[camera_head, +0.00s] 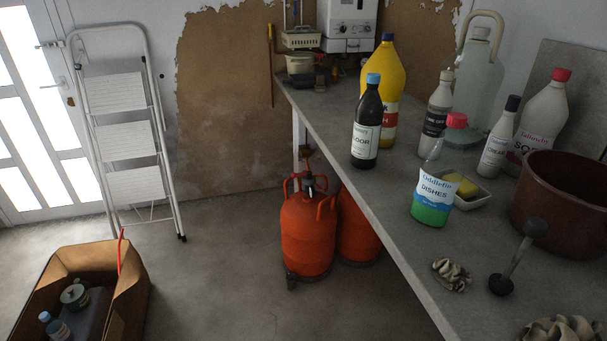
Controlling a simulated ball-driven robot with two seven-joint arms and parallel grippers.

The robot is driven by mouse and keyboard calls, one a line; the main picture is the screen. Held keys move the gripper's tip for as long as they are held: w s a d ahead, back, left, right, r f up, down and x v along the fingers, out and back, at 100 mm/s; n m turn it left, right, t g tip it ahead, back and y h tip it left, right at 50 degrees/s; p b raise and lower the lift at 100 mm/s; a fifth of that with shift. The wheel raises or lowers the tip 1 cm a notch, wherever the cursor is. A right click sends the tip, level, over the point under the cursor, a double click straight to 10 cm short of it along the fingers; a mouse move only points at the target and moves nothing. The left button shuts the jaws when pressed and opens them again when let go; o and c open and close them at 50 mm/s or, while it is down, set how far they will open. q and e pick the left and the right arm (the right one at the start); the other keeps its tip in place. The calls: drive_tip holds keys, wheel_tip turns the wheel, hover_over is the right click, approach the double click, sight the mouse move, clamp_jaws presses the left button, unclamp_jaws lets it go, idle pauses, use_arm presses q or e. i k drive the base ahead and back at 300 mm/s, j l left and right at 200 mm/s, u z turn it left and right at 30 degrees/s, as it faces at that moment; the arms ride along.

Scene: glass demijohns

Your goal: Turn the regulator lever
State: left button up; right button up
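An orange gas bottle (307,238) stands upright on the floor beside the front of the bench. A small dark regulator (309,183) sits on its top, between the orange collar handles. The lever on the regulator is too small and dark to make out, so I cannot tell which way it points. A second orange bottle (357,228) stands behind it to the right, partly under the bench top, with its upper part hidden. Neither of my grippers is in view.
The grey bench (390,215) overhangs on the right, bearing bottles, a dish soap bottle (432,195), a plunger (515,260) and a dark red pot (560,205). A cardboard box (127,290) stands lower left; a stepladder (125,135) leans behind. Floor left of the gas bottle is clear.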

sight(309, 173)
drive_tip(key=z, duration=0.4)
drive_tip(key=i+j+z, duration=0.15)
drive_tip(key=z, duration=0.2)
drive_tip(key=i+j+z, duration=0.15)
drive_tip(key=j+z, duration=0.15)
drive_tip(key=i+j+z, duration=0.1)
drive_tip(key=j+z, duration=0.25)
